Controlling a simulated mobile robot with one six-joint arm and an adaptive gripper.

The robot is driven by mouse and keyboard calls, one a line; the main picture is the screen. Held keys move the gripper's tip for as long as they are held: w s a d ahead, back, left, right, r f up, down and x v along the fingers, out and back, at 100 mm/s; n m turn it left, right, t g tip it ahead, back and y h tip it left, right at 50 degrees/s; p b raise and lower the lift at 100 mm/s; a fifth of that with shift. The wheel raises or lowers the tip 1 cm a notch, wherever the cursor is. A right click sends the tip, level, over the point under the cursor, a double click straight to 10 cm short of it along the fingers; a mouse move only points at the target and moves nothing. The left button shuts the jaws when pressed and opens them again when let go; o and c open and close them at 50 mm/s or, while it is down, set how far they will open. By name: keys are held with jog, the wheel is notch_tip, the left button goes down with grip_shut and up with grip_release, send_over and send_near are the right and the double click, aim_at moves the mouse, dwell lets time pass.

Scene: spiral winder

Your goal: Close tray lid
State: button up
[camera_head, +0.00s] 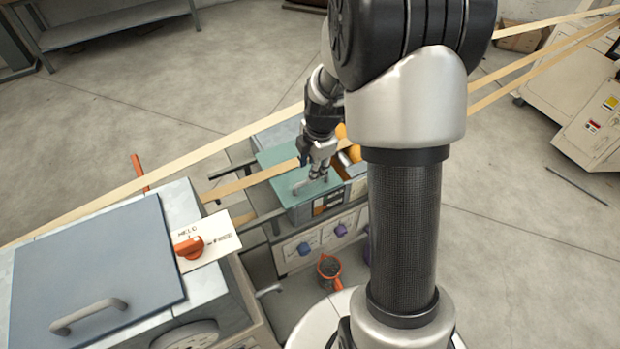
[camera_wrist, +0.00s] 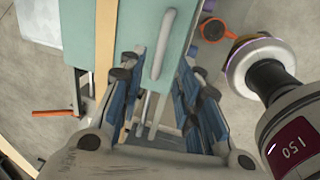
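A teal lid (camera_head: 276,157) with a grey bar handle (camera_head: 311,186) lies roughly flat on a box in the middle of the head view. I cannot tell whether it is fully closed. My gripper (camera_head: 317,170) is above this lid, close to the handle. In the wrist view the teal lid (camera_wrist: 179,70) and its handle (camera_wrist: 160,48) show ahead of the fingers. My gripper (camera_wrist: 165,85) is open, its blue-padded fingers spread to either side of the lid's near part. The handle lies between the finger directions; contact is not visible.
Tan strips (camera_head: 240,183) run across the scene, one passing over the teal lid. A larger grey lid (camera_head: 95,265) with a handle covers the machine at left, beside an orange knob (camera_head: 189,247). Open floor lies at right.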

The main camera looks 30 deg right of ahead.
jog(key=f, duration=0.3)
jog(key=w+f+b, duration=0.1)
jog(key=f, duration=0.2)
jog(key=shift+w, duration=0.1)
grip_shut()
dwell(0.6)
